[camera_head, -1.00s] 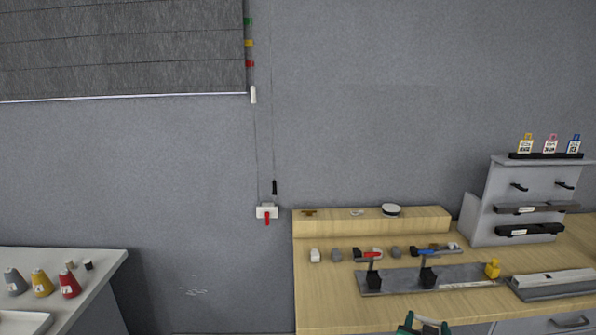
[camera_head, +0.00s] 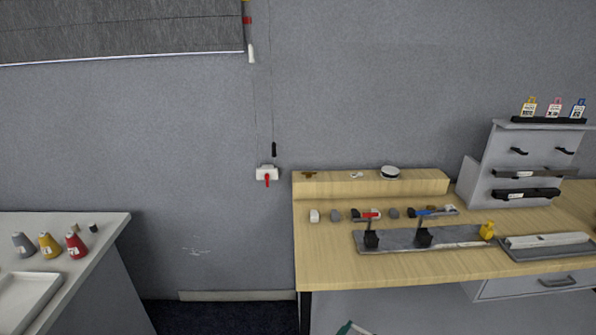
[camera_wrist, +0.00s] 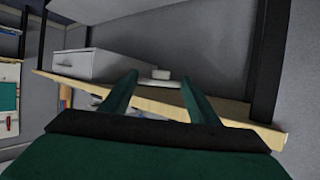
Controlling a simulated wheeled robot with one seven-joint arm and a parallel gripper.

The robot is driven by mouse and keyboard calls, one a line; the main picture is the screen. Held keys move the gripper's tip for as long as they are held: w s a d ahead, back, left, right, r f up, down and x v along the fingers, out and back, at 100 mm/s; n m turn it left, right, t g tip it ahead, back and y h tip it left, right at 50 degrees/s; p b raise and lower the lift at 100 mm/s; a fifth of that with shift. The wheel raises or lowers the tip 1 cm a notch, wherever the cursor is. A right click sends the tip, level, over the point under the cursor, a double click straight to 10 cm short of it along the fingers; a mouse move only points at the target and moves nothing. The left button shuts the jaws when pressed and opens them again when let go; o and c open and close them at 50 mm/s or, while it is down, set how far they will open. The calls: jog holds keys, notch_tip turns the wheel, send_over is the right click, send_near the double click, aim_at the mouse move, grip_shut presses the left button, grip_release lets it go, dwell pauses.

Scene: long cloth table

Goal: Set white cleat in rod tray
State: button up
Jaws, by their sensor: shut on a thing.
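My gripper shows only as a green piece (camera_head: 350,328) at the bottom edge of the head view. In the wrist view its two green fingers (camera_wrist: 160,80) are closed on a small white piece (camera_wrist: 160,74) at their tips, which looks like the white cleat. Its full shape is hidden. A low grey tray (camera_head: 516,257) with a long white bar (camera_head: 545,240) lying in it sits at the right of the wooden table; it looks like the rod tray. My gripper is below and left of it in the picture, in front of the table.
The wooden table (camera_head: 420,266) holds a grey plate (camera_head: 395,240) with black clamps, a yellow piece (camera_head: 487,230), a row of small blocks and a grey stand (camera_head: 488,175). A white table (camera_head: 85,240) with spools is at left. Floor shows between them.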

jog(key=s+a+f+n+y, duration=0.1)
jog(key=s+a+f, duration=0.1)
jog(key=a+f, duration=0.55)
jog(key=s+a+f+y, duration=0.15)
jog(key=a+f, duration=0.25)
jog(key=a, duration=0.6)
jog(key=shift+s+f+n+t+y, duration=1.25)
jog(key=shift+s+f+n, duration=0.65)
jog(key=shift+s+f, duration=3.15)
jog(key=w+r+n+y, duration=0.2)
jog(key=w+r, duration=0.1)
jog(key=r, duration=0.2)
jog(key=shift+w+r+y, duration=0.3)
jog(key=shift+w+y, duration=0.05)
jog(key=shift+y, duration=0.05)
